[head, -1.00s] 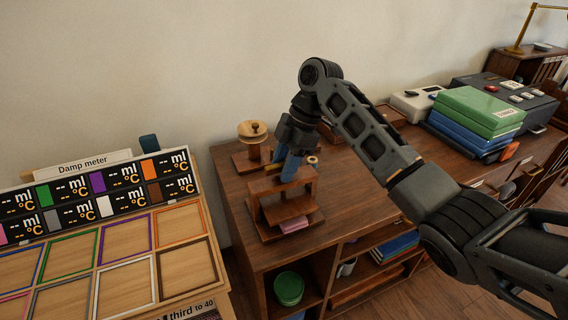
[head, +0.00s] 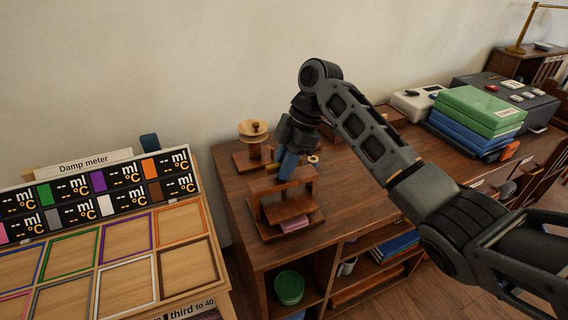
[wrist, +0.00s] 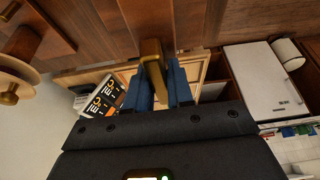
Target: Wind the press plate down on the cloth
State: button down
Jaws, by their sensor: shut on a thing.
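The wooden press (head: 261,213) stands on the dark wooden cabinet top, with an upright frame and a crossbar. Its press plate (head: 288,208) hangs level inside the frame. A pink folded cloth (head: 295,224) lies under the plate at the right front; whether they touch cannot be told. My gripper (head: 283,174) points down over the crossbar. In the wrist view, the blue fingers of my gripper (wrist: 162,88) are shut on a brass handle (wrist: 152,52) at the top of the press. The screw below the handle is hidden.
A wooden spool-like stand (head: 253,135) is behind and left of the press. The damp meter board (head: 95,190) is at the left. A green and blue stack of boxes (head: 478,115) is at the right. A green tin (head: 289,288) sits on the shelf below.

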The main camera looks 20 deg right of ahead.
jog(key=shift+r+p, duration=0.1)
jog(key=shift+p, duration=0.2)
